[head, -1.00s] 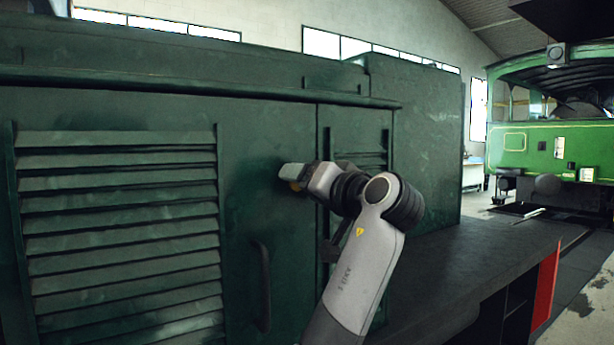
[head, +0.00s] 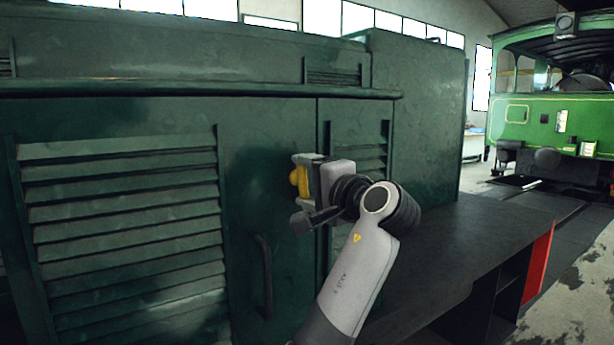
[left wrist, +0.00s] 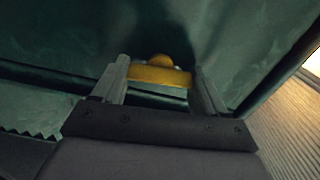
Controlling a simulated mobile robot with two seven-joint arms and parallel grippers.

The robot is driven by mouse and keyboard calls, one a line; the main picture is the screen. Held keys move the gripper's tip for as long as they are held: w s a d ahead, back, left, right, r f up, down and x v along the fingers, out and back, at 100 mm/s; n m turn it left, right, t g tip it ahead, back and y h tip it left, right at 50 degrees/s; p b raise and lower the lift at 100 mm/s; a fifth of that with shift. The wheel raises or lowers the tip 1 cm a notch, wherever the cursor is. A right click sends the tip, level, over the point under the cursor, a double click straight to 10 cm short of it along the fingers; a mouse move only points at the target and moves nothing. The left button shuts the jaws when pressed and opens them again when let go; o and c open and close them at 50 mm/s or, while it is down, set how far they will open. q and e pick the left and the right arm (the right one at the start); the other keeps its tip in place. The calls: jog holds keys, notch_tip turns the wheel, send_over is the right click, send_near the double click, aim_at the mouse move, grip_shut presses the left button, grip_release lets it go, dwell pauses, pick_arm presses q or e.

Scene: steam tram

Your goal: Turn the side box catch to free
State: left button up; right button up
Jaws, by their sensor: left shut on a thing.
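The yellow side box catch (head: 298,181) is on the dark green side box door (head: 255,150), right of the louvres and above the door handle. My left gripper (head: 307,177) is at the catch and shut on it. In the left wrist view the yellow catch (left wrist: 158,76) lies crosswise between the two fingers of my left gripper (left wrist: 160,80), with its rounded yellow knob just beyond the bar. The fingers cover part of the catch in the head view. My right gripper is not in view.
A dark curved door handle (head: 265,277) is below the catch. A ledge (head: 200,88) runs along the top of the door. A narrow louvred panel (head: 358,150) is to the right, behind my wrist. A dark flat deck (head: 440,245) extends right. A green vehicle (head: 560,120) stands farther off.

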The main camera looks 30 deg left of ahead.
pick_arm(q)
jog(key=shift+m, duration=0.7)
jog(key=o, duration=1.1)
jog(key=shift+c, duration=0.2)
jog(key=b+v, duration=0.1)
jog(key=v, duration=0.6)
jog(key=shift+b, duration=0.4)
